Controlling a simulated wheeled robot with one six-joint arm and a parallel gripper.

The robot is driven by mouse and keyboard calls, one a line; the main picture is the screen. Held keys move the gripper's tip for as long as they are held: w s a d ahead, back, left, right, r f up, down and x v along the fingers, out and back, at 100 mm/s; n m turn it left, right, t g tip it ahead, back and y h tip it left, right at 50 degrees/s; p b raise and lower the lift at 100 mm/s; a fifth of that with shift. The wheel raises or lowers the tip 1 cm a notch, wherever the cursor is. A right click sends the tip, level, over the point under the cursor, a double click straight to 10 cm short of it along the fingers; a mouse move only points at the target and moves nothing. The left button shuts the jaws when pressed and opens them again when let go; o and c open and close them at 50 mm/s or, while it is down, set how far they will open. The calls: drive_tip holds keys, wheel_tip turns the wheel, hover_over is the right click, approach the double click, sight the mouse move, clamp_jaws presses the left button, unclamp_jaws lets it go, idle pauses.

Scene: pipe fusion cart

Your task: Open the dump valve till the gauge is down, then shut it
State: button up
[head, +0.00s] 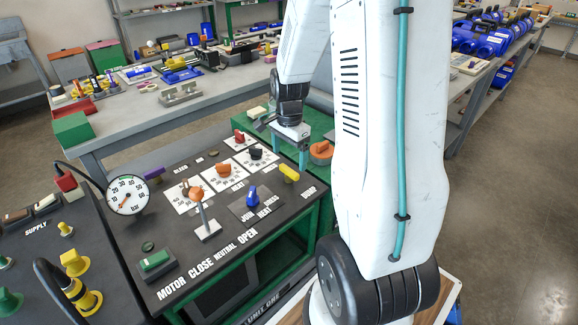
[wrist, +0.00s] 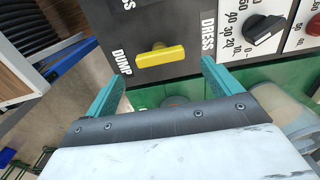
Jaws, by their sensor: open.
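The dump valve's yellow handle (wrist: 161,56) sits on the dark panel beside the word DUMP and lies roughly crosswise in the wrist view. It also shows near the panel's right end in the head view (head: 289,173). My gripper (wrist: 163,74) is open and empty, its teal fingers spread either side of the handle's width, tips just short of it. In the head view my gripper (head: 290,160) hangs pointing down by the handle. The round white gauge (head: 128,195) stands at the panel's left back corner; its dark needle points to the lower left, exact reading too small to tell.
The panel also bears a grey lever with an orange knob (head: 196,194), a blue handle (head: 252,197), a purple handle (head: 154,173), a green motor switch (head: 155,261) and red, black and orange dial knobs. An orange part (head: 321,151) lies close right of my gripper.

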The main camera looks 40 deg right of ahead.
sight(289, 169)
wheel_tip(289, 169, down, 5)
drive_tip(key=shift+r, duration=0.1)
drive_tip(key=shift+c, duration=0.3)
drive_tip(key=c, duration=0.9)
